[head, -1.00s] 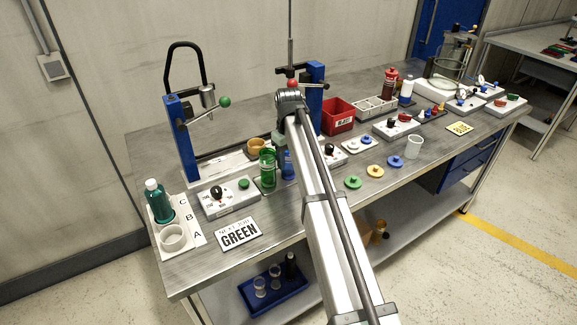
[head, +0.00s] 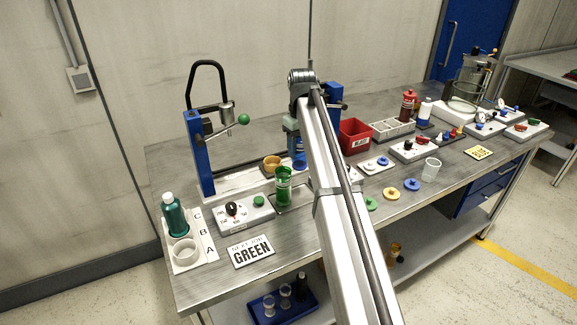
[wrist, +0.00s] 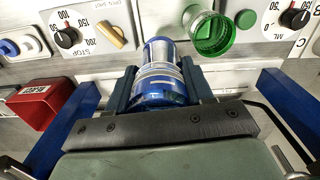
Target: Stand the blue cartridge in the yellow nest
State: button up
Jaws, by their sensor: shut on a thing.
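The blue cartridge (wrist: 160,78) is held between the two fingers of my gripper (wrist: 159,88) in the wrist view; it has a clear, banded body. In the head view only a small blue part of the cartridge (head: 299,163) shows beside my arm, which hides most of my gripper. The yellow nest (head: 272,162) is a round yellow cup left of the cartridge, between the blue posts. The cartridge is apart from the nest and appears raised off the bench. I cannot make out the nest in the wrist view.
A green cartridge (head: 283,187) stands in front of the nest, close to the held one; it also shows in the wrist view (wrist: 210,34). A blue post with a lever (head: 200,150) is at left. A red bin (head: 355,137) and a control box (head: 243,212) stand nearby.

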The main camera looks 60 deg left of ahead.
jog(key=s+a+r+n, duration=0.2)
jog(key=s+a, duration=0.1)
jog(key=a, duration=1)
jog(key=shift+s+a+f, duration=0.1)
jog(key=shift+f, duration=2.45)
jog(key=shift+s+a+f, duration=0.1)
jog(key=shift+f, duration=2.4)
jog(key=shift+f, duration=0.15)
jog(key=o, duration=1)
jog(key=shift+o, duration=0.2)
notch_tip(320, 180, up, 12)
jog(key=shift+r, duration=0.2)
